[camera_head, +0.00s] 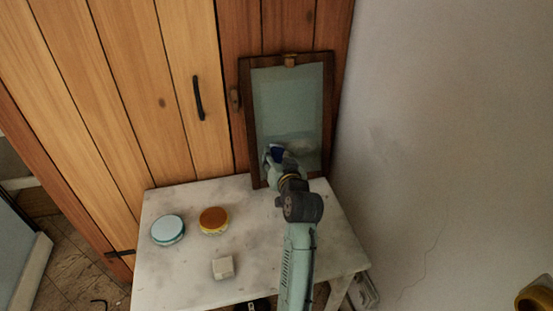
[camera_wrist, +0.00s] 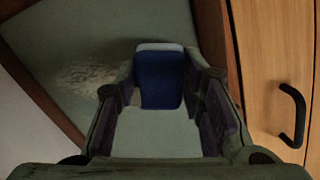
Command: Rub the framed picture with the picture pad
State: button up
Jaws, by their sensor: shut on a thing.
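The framed picture (camera_head: 320,110) stands upright at the back of the marble-topped table, leaning on the wooden boards. It has a dark brown frame and a pale green-grey face; a paler smudged patch shows on the face in the wrist view (camera_wrist: 85,75). The picture pad (camera_wrist: 160,80) is blue with a pale edge. My gripper (camera_wrist: 160,98) is shut on it, one finger on each side. In the head view my gripper (camera_head: 277,160) is at the lower left of the picture, with the blue pad (camera_head: 276,152) partly hidden. I cannot tell if the pad touches the picture.
On the table (camera_head: 165,275) are a teal round tin (camera_head: 168,229), an orange-topped round tin (camera_head: 214,220) and a small off-white block (camera_head: 222,267). A black handle (camera_head: 198,98) sticks out from the boards left of the picture. A plain wall (camera_head: 450,120) is on the right.

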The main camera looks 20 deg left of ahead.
aim_at(317, 142)
jog(key=shift+x, duration=0.8)
jog(key=shift+d, duration=0.1)
